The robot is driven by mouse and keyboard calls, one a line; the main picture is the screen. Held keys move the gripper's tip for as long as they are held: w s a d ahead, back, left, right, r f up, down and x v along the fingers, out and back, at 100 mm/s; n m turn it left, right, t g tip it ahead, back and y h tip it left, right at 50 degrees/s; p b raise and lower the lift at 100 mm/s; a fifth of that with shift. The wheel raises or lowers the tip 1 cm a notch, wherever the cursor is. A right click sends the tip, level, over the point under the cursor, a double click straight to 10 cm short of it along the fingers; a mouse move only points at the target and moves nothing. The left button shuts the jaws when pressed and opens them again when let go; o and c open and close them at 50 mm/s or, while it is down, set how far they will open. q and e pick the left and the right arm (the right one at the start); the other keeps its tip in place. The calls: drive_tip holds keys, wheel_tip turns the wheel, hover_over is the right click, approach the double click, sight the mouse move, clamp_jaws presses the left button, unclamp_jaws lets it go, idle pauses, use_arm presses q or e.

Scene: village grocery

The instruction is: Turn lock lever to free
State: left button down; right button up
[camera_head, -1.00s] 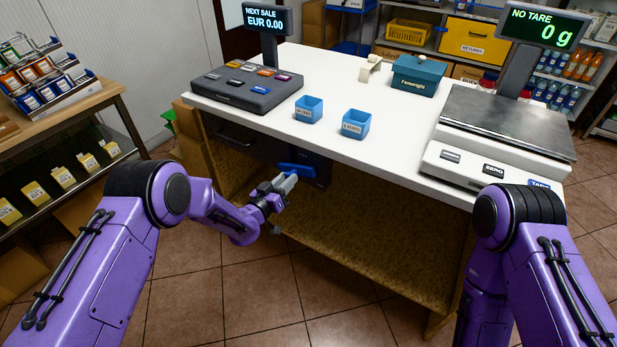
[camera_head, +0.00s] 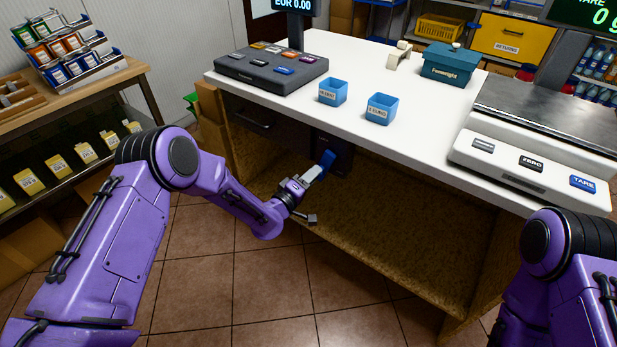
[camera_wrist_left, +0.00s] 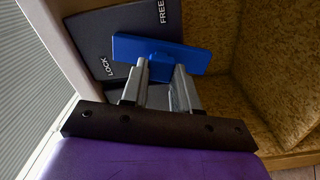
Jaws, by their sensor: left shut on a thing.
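The blue lock lever (camera_head: 326,161) is on a dark panel (camera_head: 329,140) under the counter top, and in the head view it is tilted, close to upright. In the left wrist view the blue lever (camera_wrist_left: 160,52) lies across the panel (camera_wrist_left: 100,40), which carries the words LOCK and FREE. My left gripper (camera_head: 316,172) is at the lever, its two grey fingers (camera_wrist_left: 160,80) shut on the lever's blue stem. The hidden part of the panel lies behind the lever and fingers. My right gripper is out of view; only my right arm shows.
The white counter top (camera_head: 420,120) overhangs the panel. An open brown shelf space (camera_head: 390,215) lies right of the lever. A dark drawer (camera_head: 253,117) is to its left. Blue cups (camera_head: 381,109), a keypad (camera_head: 268,70) and a scale (camera_head: 545,120) stand on top.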

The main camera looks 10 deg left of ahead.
use_arm(q)
drive_tip(key=shift+s+d+f+n+b, duration=0.15)
drive_tip(key=shift+d+n+b, duration=0.2)
drive_tip(key=shift+n, duration=0.6)
drive_tip(key=shift+s+d+f+n+b, duration=0.15)
drive_tip(key=shift+d+n+b, duration=0.15)
drive_tip(key=shift+n, duration=0.65)
drive_tip(key=shift+r, duration=0.1)
drive_tip(key=c, duration=0.8)
unclamp_jaws()
drive_tip(key=shift+c, duration=0.2)
drive_tip(key=v, duration=1)
drive_tip(key=shift+s+b, duration=0.25)
drive_tip(key=shift+b, duration=0.05)
